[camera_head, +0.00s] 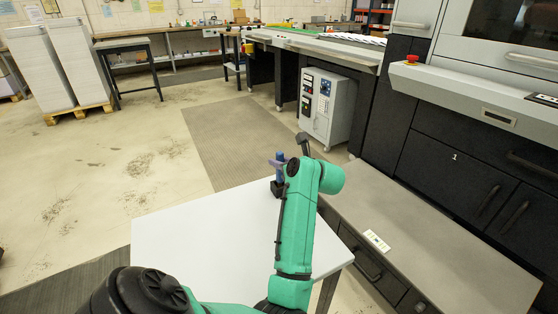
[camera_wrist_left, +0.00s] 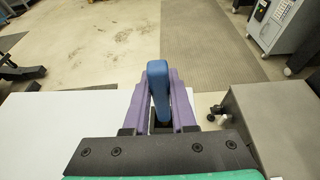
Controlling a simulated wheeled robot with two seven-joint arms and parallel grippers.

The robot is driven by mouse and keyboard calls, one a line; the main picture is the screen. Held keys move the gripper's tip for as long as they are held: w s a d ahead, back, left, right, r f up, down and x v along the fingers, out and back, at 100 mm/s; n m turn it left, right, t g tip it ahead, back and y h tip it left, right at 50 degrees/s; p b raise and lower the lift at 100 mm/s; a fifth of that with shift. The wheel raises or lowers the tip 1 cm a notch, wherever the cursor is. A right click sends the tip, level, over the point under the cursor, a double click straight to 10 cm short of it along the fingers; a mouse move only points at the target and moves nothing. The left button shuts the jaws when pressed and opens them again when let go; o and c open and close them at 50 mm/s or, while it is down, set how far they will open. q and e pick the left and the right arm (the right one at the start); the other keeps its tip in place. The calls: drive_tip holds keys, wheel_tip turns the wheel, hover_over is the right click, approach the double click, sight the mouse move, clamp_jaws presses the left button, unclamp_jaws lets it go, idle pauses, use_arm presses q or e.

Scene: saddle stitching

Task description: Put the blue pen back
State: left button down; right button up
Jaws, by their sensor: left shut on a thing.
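The blue pen (camera_wrist_left: 159,78) looks thick and stands between the purple fingers of my left gripper (camera_wrist_left: 160,98) in the left wrist view. In the head view my left gripper (camera_head: 277,163) shows small and partly hidden behind my green arm, near the far right corner of the white table. My right gripper is not in view.
The white table (camera_head: 200,235) is bare over most of its top. A grey bench (camera_head: 430,240) with a small label card (camera_head: 376,240) runs along the machine on the right. A grey control cabinet (camera_head: 324,105) stands on the floor beyond.

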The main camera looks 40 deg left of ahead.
use_arm(q)
drive_tip(key=shift+f, duration=0.1)
drive_tip(key=shift+f+b, duration=0.6)
drive_tip(key=shift+b, duration=0.05)
drive_tip(key=c, duration=0.7)
unclamp_jaws()
drive_tip(key=shift+o, duration=0.2)
